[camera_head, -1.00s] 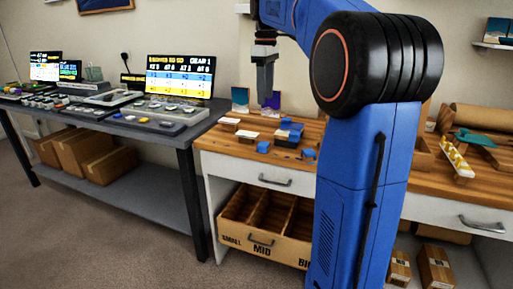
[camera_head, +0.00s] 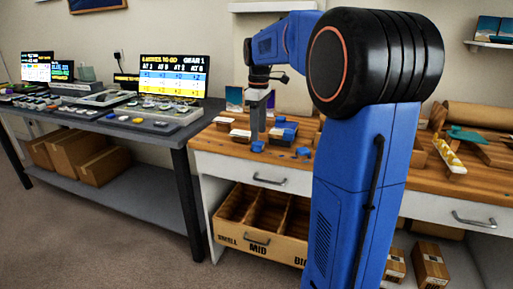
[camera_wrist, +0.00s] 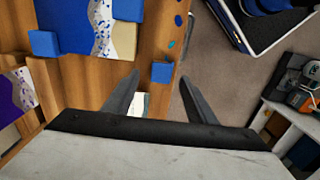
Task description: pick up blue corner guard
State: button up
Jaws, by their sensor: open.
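A small blue corner guard (camera_wrist: 162,72) lies near the edge of the wooden worktop (camera_wrist: 90,80). In the wrist view it appears between the two fingertips. My gripper (camera_wrist: 160,78) is open and points down with nothing held. In the head view my gripper (camera_head: 256,139) hangs just above or at a blue corner guard (camera_head: 258,147); the exact gap is hard to judge. Another blue piece (camera_wrist: 44,43) touches a blue-and-white panel (camera_wrist: 75,25) in the wrist view. More blue pieces (camera_head: 303,152) lie to the right in the head view.
White-topped blocks (camera_head: 240,134) stand left of my gripper. A dark box with blue pieces (camera_head: 286,133) is close on the right. A drawer (camera_head: 255,179) and a divided bin (camera_head: 250,238) are below. A table with screens and trays (camera_head: 150,125) stands at left.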

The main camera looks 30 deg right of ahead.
aim_at(258, 146)
jog(key=shift+a+f, duration=0.15)
jog(key=shift+f, duration=1.7)
jog(key=c, duration=1.1)
jog(key=shift+c, duration=0.2)
jog(key=shift+r, duration=0.1)
